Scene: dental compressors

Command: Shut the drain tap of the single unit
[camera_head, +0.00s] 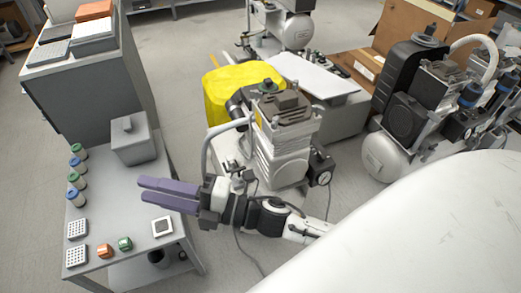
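A compressor with a grey ribbed body and dark top (285,140) stands in the middle of the head view; it appears to be the single unit. My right gripper (140,190) has two purple fingers pointing left, over the small table, left of the compressor. The fingers lie close together, and I cannot tell whether a gap remains. Nothing shows held in them. My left gripper is not in view.
The small grey table (95,215) holds a grey box (133,139), several capped bottles and small blocks. More compressors (430,100) stand at right. A large white surface fills the lower right. Floor shows between.

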